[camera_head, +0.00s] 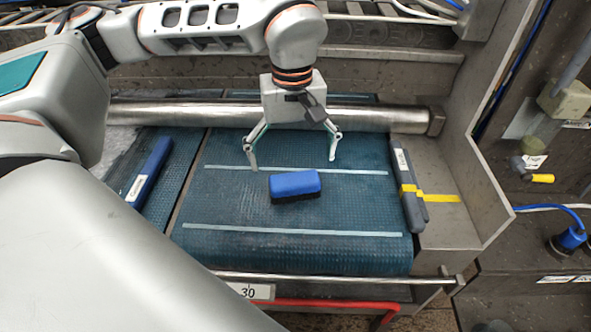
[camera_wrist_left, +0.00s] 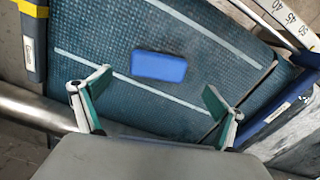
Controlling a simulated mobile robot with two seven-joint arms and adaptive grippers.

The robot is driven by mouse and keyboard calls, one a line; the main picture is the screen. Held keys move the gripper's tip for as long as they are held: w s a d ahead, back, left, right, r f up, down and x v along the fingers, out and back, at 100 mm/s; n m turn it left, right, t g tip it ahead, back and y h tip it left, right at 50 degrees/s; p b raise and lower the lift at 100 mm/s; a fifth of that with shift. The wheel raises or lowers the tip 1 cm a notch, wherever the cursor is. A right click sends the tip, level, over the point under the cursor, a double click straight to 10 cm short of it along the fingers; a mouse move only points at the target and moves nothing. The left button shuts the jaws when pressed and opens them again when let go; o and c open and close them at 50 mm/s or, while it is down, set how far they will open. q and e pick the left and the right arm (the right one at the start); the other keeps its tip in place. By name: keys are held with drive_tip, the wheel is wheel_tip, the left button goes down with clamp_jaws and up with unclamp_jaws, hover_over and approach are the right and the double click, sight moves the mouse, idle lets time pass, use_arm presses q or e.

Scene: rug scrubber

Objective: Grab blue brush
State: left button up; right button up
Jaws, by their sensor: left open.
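The blue brush (camera_head: 294,184) has a blue top and a dark underside. It lies on the green-blue textured belt (camera_head: 340,247), between two pale lines and close to the far one. My left gripper (camera_head: 293,163) hangs above the belt with its fingers spread and nothing between them. In the head view its fingertips are just beyond the brush. In the left wrist view the brush (camera_wrist_left: 159,67) lies ahead of the open fingers (camera_wrist_left: 160,103), roughly centred between them and apart from both. My right gripper does not show in either view.
A metal roller (camera_head: 375,117) crosses behind the belt. A blue bar with a white label (camera_head: 150,170) lies along the left side. A grey bar with a yellow band (camera_head: 406,185) lines the right, beside a metal wall (camera_head: 462,165). The belt around the brush is clear.

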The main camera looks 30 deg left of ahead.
sight(295, 179)
use_arm(q)
drive_tip(key=shift+w+d+f, duration=0.1)
drive_tip(key=shift+d+f, duration=0.05)
drive_tip(key=shift+f, duration=3.75)
drive_tip(key=shift+c, duration=0.4)
drive_tip(key=c, duration=1.2)
